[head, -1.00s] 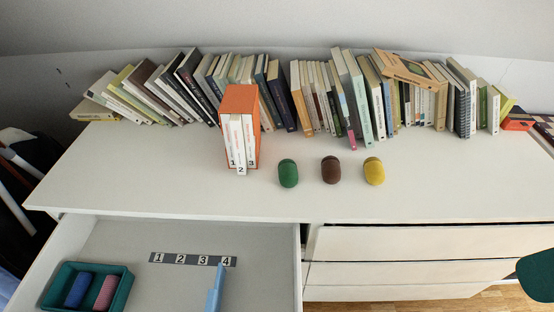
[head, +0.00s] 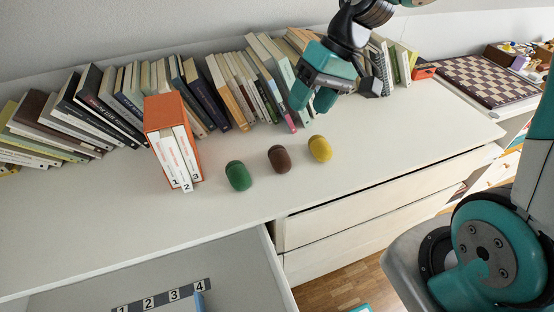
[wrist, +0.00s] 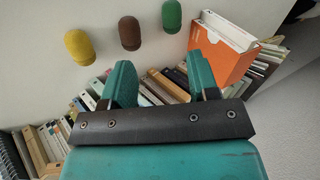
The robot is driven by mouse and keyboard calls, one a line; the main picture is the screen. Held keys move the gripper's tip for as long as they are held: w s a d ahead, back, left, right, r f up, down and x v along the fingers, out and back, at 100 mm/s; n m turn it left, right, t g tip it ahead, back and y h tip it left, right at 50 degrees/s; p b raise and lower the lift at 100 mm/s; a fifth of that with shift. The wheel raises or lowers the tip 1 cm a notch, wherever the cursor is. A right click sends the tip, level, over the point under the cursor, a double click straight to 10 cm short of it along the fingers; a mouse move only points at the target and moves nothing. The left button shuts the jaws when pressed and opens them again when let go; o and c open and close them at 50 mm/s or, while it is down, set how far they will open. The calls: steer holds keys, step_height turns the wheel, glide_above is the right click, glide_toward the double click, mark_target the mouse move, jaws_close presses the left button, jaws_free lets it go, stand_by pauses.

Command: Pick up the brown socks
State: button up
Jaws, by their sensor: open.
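The brown socks (head: 280,158) are a rolled-up brown bundle on the white dresser top, between a green bundle (head: 238,176) and a yellow bundle (head: 319,149). My gripper (head: 313,102) is open and empty, raised in front of the books, behind and above the yellow bundle in the head view. In the wrist view the brown socks (wrist: 130,33) lie at the top, beyond the open fingers (wrist: 163,82) and apart from them.
A row of books (head: 150,95) lines the wall. An orange box (head: 168,135) with numbered white volumes stands left of the bundles. A drawer (head: 160,270) is open at lower left, with a numbered strip (head: 165,297). A chessboard (head: 490,80) lies at right.

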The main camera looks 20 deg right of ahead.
steer(key=m, duration=0.2)
glide_toward(287, 157)
steer(key=shift+y, duration=0.4)
steer(key=x, duration=0.4)
steer(key=shift+s+d+f, duration=0.2)
steer(key=shift+s+f, duration=0.05)
steer(key=shift+s, duration=0.05)
steer(key=x, duration=0.4)
steer(key=p+x, duration=0.1)
steer(key=x, duration=0.1)
steer(key=shift+w+f, duration=0.25)
steer(key=shift+w, duration=0.05)
steer(key=c, duration=0.6)
